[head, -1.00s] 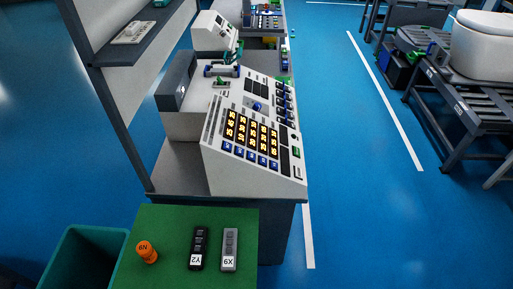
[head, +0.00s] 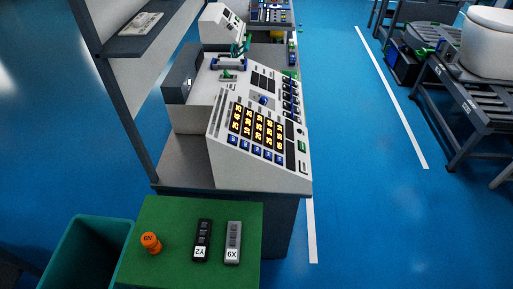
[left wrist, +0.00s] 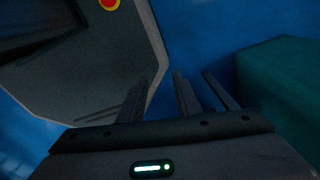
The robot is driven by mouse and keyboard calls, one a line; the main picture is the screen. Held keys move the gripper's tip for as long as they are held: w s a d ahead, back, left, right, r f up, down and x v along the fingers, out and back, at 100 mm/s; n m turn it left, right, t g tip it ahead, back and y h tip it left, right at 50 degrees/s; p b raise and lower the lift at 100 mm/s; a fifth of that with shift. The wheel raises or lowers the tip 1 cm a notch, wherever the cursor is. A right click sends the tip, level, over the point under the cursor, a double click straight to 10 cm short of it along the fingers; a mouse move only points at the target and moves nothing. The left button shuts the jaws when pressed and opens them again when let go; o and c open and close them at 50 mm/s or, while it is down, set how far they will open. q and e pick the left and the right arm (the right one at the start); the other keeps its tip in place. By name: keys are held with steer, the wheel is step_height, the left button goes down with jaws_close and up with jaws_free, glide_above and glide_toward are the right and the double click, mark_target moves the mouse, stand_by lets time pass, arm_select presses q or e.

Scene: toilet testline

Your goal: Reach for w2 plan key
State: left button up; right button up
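A sloped white console (head: 222,165) stands on a grey bench in the middle of the head view. Its face carries lit yellow displays (head: 256,129), a row of blue keys (head: 255,149) below them, and more dark and blue keys (head: 290,100) along the right side. The key labels are too small to read, so I cannot tell which is the w2 plan key. In the left wrist view my left gripper (left wrist: 160,78) has its fingers apart with nothing between them. It is not near the console there. Neither gripper shows in the head view.
A green-topped surface (head: 178,220) in front holds an orange knob (head: 151,243), a black device (head: 202,240) and a grey device (head: 233,242). A teal bin (head: 82,250) stands left of it. A shelf (head: 130,45) rises left of the console.

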arm_select(q)
jaws_close()
stand_by(1.8)
